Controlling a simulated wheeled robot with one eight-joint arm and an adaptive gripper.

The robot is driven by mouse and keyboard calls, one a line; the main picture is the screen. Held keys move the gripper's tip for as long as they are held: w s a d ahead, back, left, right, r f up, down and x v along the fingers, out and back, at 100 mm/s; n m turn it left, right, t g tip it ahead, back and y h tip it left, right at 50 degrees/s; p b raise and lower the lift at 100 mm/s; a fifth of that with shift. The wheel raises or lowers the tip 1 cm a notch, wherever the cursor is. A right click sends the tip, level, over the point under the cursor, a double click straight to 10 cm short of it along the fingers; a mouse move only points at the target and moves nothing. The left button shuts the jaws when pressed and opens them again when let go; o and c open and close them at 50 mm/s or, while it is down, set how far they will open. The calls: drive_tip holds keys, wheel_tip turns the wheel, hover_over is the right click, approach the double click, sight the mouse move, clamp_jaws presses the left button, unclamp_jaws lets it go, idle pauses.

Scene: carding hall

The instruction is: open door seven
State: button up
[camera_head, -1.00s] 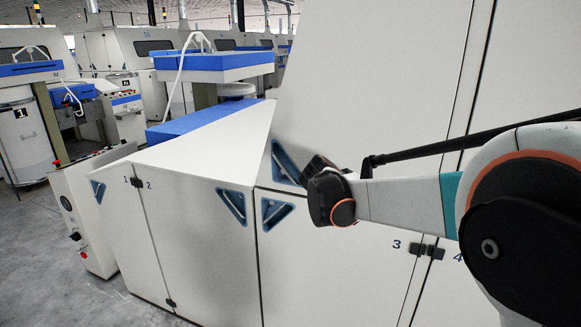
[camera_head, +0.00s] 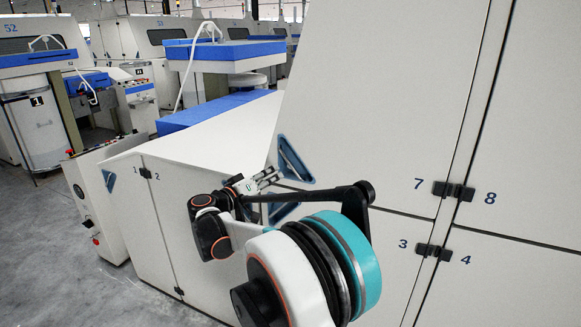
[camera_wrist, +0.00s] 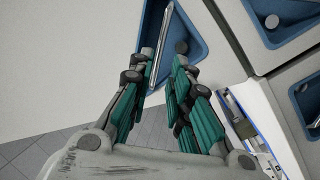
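Door seven (camera_head: 375,90) is the large pale upper panel left of the number 7, closed, with its black hinge (camera_head: 440,188) at the lower right. Its blue triangular handle recess (camera_head: 293,162) is at its lower left corner. My gripper (camera_head: 272,178) is just left of and below that recess, fingers apart and empty. In the wrist view the open fingers (camera_wrist: 166,57) reach over a blue recess (camera_wrist: 178,22) with a pale bar across it; I cannot tell which door's it is, or whether they touch it.
Door three's recess (camera_head: 281,208) lies just below, partly behind my arm. Door two (camera_head: 172,220) is at the left; its recess is hidden. In the wrist view, two more blue recesses show, upper right (camera_wrist: 292,22) and right (camera_wrist: 313,105). Grey floor (camera_head: 50,240) is clear at the left.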

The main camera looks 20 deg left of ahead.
sight(290, 165)
drive_tip(key=b+x, duration=0.1)
drive_tip(key=x, duration=0.8)
drive_tip(key=shift+w+d, duration=0.15)
drive_tip(key=shift+w, duration=0.2)
clamp_jaws()
